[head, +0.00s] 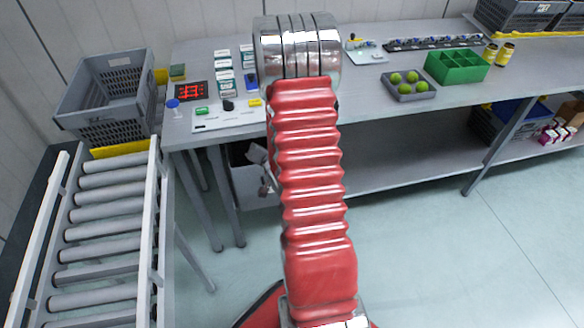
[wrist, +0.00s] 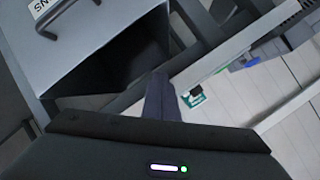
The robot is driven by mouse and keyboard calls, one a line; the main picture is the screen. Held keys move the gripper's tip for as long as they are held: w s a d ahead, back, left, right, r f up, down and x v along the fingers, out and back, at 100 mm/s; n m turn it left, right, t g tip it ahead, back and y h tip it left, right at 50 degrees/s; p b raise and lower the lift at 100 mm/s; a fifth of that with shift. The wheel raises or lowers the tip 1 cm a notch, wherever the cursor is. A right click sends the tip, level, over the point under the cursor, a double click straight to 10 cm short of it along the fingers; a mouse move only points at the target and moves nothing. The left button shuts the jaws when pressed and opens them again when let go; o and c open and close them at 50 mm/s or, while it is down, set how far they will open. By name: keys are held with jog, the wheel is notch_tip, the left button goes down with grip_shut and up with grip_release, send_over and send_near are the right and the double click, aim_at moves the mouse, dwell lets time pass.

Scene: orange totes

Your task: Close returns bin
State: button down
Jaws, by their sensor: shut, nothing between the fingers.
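The returns bin (wrist: 85,45) is a grey metal bin with a bar handle (wrist: 65,15) and a label, partly cut off, ending in "NS". It fills the upper left of the wrist view, with a dark open gap beside its front. In the head view the grey bin (head: 250,190) is under the left part of the bench, partly hidden behind my red arm. My gripper (wrist: 160,80) is shut and empty. Its dark fingers point toward the bin's dark opening; I cannot tell whether they touch it. The gripper is not clearly visible in the head view.
The grey bench (head: 400,105) carries small boxes, a tray of green fruit (head: 408,85) and a green divided box (head: 457,67). A roller conveyor (head: 105,220) and a grey crate (head: 105,95) stand at the left. The floor at right is clear.

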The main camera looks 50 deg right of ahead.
jog(key=s+d+f+m+t+h, duration=0.1)
jog(key=s+d+f+m+h, duration=0.1)
jog(key=s+f+m, duration=0.3)
jog(key=s+d+f+m+t+h, duration=0.1)
jog(key=s+d+f+m+h, duration=0.1)
jog(key=s+f+m, duration=0.4)
jog(key=s+f+h, duration=0.1)
jog(key=s+f, duration=0.2)
jog(key=s, duration=0.3)
jog(key=shift+s+f+t, duration=0.15)
jog(key=shift+f+t, duration=0.1)
jog(key=shift+t, duration=0.15)
jog(key=x, duration=1.4)
jog(key=shift+d, duration=0.1)
